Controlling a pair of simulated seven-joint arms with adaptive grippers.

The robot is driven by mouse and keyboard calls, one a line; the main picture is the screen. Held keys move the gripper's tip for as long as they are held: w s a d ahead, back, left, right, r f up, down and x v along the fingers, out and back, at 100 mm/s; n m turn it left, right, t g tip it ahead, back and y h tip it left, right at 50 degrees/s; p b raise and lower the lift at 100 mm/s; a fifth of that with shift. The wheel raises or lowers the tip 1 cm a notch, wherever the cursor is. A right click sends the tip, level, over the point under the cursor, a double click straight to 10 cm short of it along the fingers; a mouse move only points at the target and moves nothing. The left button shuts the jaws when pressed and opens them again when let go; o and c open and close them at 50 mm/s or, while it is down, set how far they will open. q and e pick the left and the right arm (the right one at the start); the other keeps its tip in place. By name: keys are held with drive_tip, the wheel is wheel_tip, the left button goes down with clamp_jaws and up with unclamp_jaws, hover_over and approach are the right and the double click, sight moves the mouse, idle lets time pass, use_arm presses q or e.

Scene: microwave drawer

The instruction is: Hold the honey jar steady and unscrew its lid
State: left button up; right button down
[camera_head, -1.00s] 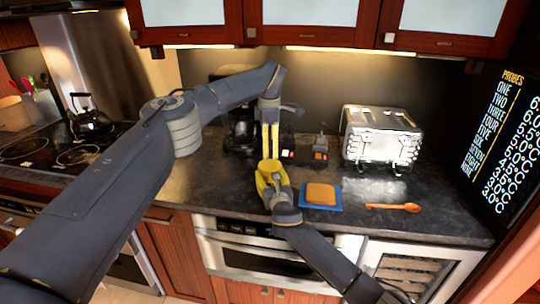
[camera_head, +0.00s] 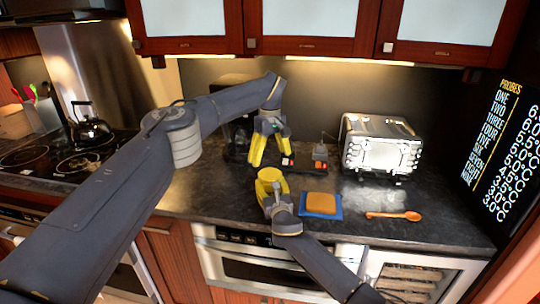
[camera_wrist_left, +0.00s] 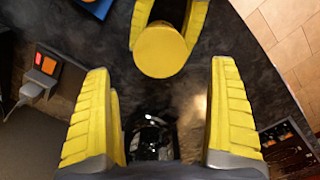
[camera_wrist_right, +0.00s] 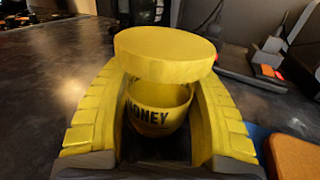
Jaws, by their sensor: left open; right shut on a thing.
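The yellow honey jar (camera_wrist_right: 158,120) stands on the dark counter, its dark lettering partly visible. My right gripper (camera_head: 270,182) is shut around it; its fingers also flank the jar in the right wrist view (camera_wrist_right: 160,120). The round yellow lid (camera_wrist_right: 166,52) shows above the jar's rim, with the hollow inside visible beneath it. I cannot tell whether the lid touches the rim anywhere. The lid also shows as a disc in the left wrist view (camera_wrist_left: 161,50). My left gripper (camera_head: 266,164) is open and empty, just behind the jar in the head view, fingers pointing down.
A silver toaster (camera_head: 381,147) stands at the back right. A kettle (camera_head: 90,128) sits on the stove at left. Bare counter lies left of the jar.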

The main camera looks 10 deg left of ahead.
sight(270, 174)
use_arm(q)
drive_tip(key=shift+f, duration=3.75)
